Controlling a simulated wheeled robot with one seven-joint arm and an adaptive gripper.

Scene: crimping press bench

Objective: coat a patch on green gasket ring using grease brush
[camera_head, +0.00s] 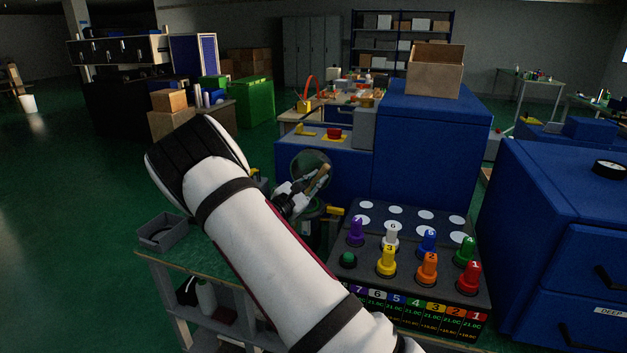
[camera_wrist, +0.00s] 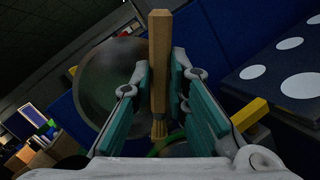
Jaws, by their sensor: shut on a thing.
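The grease brush (camera_wrist: 159,60) has a wooden handle and tan bristles (camera_wrist: 159,129); it also shows in the head view (camera_head: 319,179). My gripper (camera_wrist: 160,86) is shut on its handle, with a teal finger pad on each side. In the head view my gripper (camera_head: 303,193) is in front of the blue press bench. The green gasket ring (camera_wrist: 164,143) shows only as a thin green arc just beyond the bristles, at the bottom of the wrist view. Most of it is hidden by my gripper and wrist. I cannot tell whether the bristles touch it.
A round grey disc (camera_wrist: 98,88) stands close behind the brush. A dark board (camera_head: 352,229) with several coloured numbered pegs stands to the right of my gripper. A grey bin (camera_head: 163,235) is on the left of the near bench. A yellow bar (camera_wrist: 249,114) juts out at right.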

